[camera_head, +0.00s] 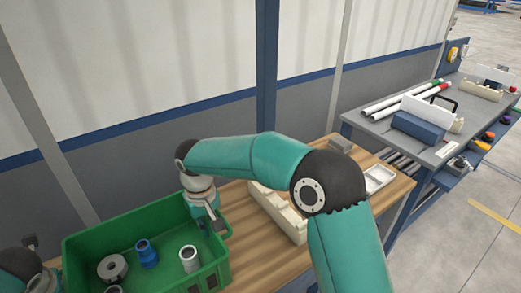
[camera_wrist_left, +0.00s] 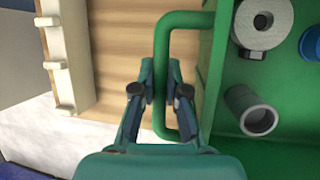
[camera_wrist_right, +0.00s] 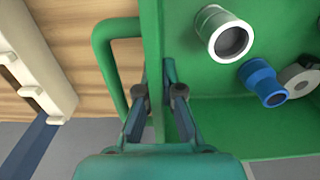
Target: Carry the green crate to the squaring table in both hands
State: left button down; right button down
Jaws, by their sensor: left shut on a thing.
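The green crate (camera_head: 130,233) stands on the wooden bench at the lower left of the head view, holding several grey and blue fittings. My left gripper (camera_wrist_left: 161,88) is shut on the crate's green handle bar (camera_wrist_left: 166,50) in the left wrist view. My right gripper (camera_wrist_right: 158,92) has its fingers on either side of the crate's wall in the right wrist view, beside a handle loop (camera_wrist_right: 104,60). Its grip on the wall is not clear. In the head view the right gripper (camera_head: 213,215) is at the crate's right end; the left gripper is out of sight.
The wooden bench (camera_head: 275,262) carries a cream notched block (camera_head: 290,222) right of the crate and a white tray (camera_head: 378,178). Beyond a gap, a grey table (camera_head: 385,130) holds long tubes, a blue block (camera_head: 418,127) and cream blocks. A wall stands behind the bench.

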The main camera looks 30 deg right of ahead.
aim_at(463, 109)
jog(key=z, duration=0.3)
jog(key=k, duration=0.5)
jog(key=z, duration=0.3)
jog(key=i, duration=0.3)
jog(key=z, duration=2.75)
jog(key=i, duration=0.35)
jog(key=u, duration=0.1)
